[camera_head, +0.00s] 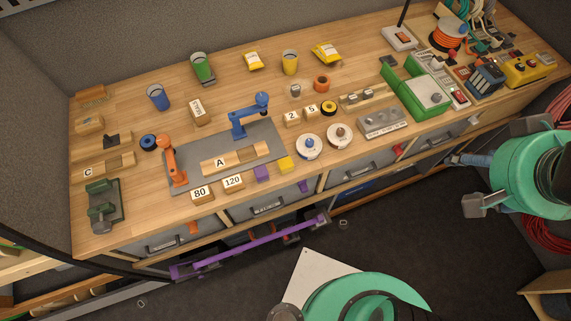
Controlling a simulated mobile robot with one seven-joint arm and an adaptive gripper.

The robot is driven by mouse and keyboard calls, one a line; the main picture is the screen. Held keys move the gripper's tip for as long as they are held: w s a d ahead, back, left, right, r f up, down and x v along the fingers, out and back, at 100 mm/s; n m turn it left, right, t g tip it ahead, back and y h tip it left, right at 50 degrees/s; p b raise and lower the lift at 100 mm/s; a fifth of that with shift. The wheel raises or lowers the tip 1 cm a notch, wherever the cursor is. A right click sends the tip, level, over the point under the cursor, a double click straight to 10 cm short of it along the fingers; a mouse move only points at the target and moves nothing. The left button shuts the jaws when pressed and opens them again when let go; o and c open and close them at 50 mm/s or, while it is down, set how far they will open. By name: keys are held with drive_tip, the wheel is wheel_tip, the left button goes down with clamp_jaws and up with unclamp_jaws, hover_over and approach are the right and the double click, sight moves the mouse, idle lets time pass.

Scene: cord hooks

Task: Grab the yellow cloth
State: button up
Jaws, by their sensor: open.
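I cannot pick out a yellow cloth for certain. Two small yellow pieces with pale markings lie at the back of the wooden workbench (225,84): a left yellow piece (253,61) and a right yellow piece (326,53). They could be folded cloths or packets; they are too small to tell. My gripper (462,183) is at the right, in front of the bench's front edge, with its fingers apart and nothing visible between them. It is well away from both yellow pieces.
A yellow cup (290,62) stands between the two yellow pieces. A green cup (203,68) and a blue cup (158,97) stand farther left.

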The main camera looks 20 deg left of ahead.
drive_tip(key=w+a+f+n+g+y+p, duration=0.1)
drive_tip(key=w+a+f+n, duration=0.2)
drive_tip(key=a, duration=0.6)
drive_tip(key=w+a+f+n+g+y+p, duration=0.15)
drive_tip(key=w+a+f, duration=0.3)
drive_tip(key=a, duration=0.45)
drive_tip(key=s+a+f+n+g+p, duration=0.1)
drive_tip(key=a+f, duration=0.5)
drive_tip(key=a, duration=0.3)
drive_tip(key=s+a+f+n+g, duration=0.2)
drive_tip(key=a+f, duration=0.4)
drive_tip(key=a, duration=0.3)
drive_tip(key=shift+f+p, duration=0.3)
drive_tip(key=shift+p, duration=0.1)
drive_tip(key=shift+d+h, duration=0.1)
drive_tip(key=shift+h, duration=0.15)
drive_tip(key=b, duration=0.1)
hover_over(289, 164)
drive_tip(key=shift+f, duration=4.25)
